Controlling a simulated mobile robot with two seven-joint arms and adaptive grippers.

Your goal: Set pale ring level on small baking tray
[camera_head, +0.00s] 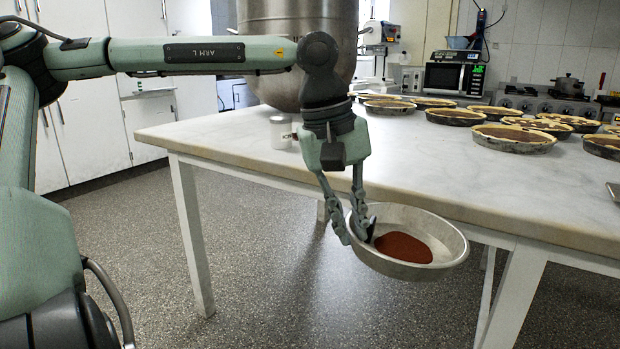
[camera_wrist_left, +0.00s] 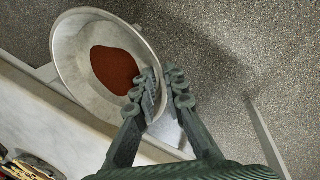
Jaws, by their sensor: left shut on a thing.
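My left gripper (camera_head: 358,230) is shut on the near-left rim of a pale, round, shallow metal pan (camera_head: 445,246). The pan is in the air in front of the table edge, above the floor, and looks slightly tilted. A flat reddish-brown patch (camera_head: 403,248) lies inside it. In the left wrist view the gripper (camera_wrist_left: 162,86) pinches the wall of the pan (camera_wrist_left: 73,42), with the brown patch (camera_wrist_left: 114,69) in it. I cannot make out a separate pale ring. A grey metal corner (camera_head: 613,191) at the right edge may be a small tray; most is cut off. My right gripper is not in view.
The marble table (camera_head: 400,165) has a wide clear area at its front. Several filled pies, one here (camera_head: 512,139), stand along the back and right. A small white canister (camera_head: 280,132) and a large metal bowl (camera_head: 285,60) are at the left end.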

